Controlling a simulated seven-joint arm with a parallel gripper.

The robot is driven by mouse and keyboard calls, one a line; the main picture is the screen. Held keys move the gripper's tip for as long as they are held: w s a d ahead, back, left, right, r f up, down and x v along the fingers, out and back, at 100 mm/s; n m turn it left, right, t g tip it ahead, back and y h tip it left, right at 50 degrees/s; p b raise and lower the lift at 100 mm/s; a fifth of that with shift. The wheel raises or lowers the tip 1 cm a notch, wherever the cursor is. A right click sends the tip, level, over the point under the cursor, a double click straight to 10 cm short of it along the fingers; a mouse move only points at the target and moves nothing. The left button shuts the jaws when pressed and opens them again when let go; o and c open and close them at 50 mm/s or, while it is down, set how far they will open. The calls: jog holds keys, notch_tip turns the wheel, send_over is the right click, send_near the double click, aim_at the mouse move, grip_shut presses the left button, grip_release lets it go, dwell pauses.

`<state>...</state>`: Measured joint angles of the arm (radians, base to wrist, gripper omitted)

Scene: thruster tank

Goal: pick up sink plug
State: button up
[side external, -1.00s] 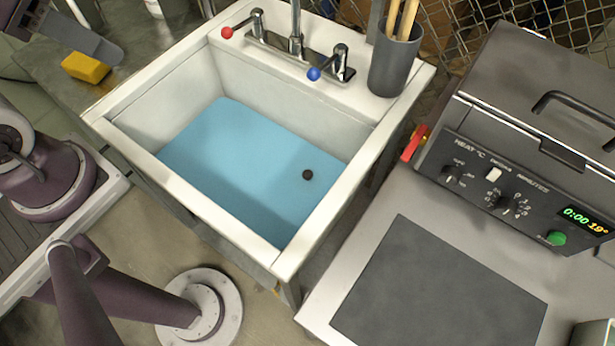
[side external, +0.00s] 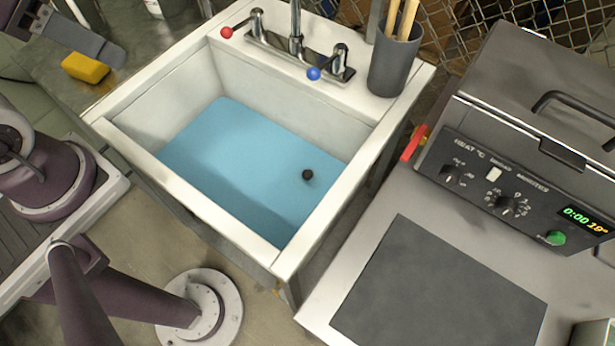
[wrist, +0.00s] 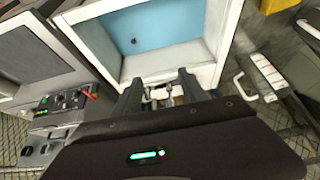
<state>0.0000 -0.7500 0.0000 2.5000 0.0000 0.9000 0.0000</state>
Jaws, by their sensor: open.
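The sink plug is a small dark round piece (side external: 307,174) in the blue-bottomed basin of the white sink (side external: 185,200), toward the basin's right side. In the wrist view the plug (wrist: 134,41) shows as a small dark spot on the blue. My gripper (wrist: 160,82) is open, its two dark fingers apart with nothing held between them. It is well away from the plug, with the sink's tap side showing between and beyond the fingers.
Taps with a red knob (side external: 226,33) and a blue knob (side external: 313,73) stand on the sink's back rim. A grey cup (side external: 394,62) with wooden handles is at the back right corner. A yellow sponge (side external: 85,67) lies left. A control-panel machine (side external: 530,120) stands right.

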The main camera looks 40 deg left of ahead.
jog(key=w+a+r+m+h, duration=0.1)
jog(key=w+a+r, duration=0.2)
jog(key=w, duration=0.9)
jog(key=w+a+r+h, duration=0.1)
jog(key=w+a+r, duration=0.15)
jog(key=w, duration=0.85)
jog(key=n+g+h, duration=0.7)
jog(key=n+h, duration=0.4)
jog(key=n, duration=0.2)
send_over(304, 172)
jog(key=s+a, duration=0.2)
jog(key=s, duration=0.1)
notch_tip(304, 172, down, 35)
jog(key=a+f+n+t, duration=0.1)
jog(key=f+n+t, duration=0.1)
jog(key=f, duration=0.4)
jog(key=a+f+n+t, duration=0.1)
jog(key=f+n+t, duration=0.1)
jog(key=f+n, duration=0.2)
jog(key=a+f+n+t, duration=0.1)
jog(key=f+n, duration=0.3)
jog(key=f, duration=0.4)
jog(key=shift+w+t, duration=0.35)
jog(key=shift+t, duration=0.15)
jog(key=x, duration=0.7)
jog(key=shift+w+a, duration=0.15)
grip_shut()
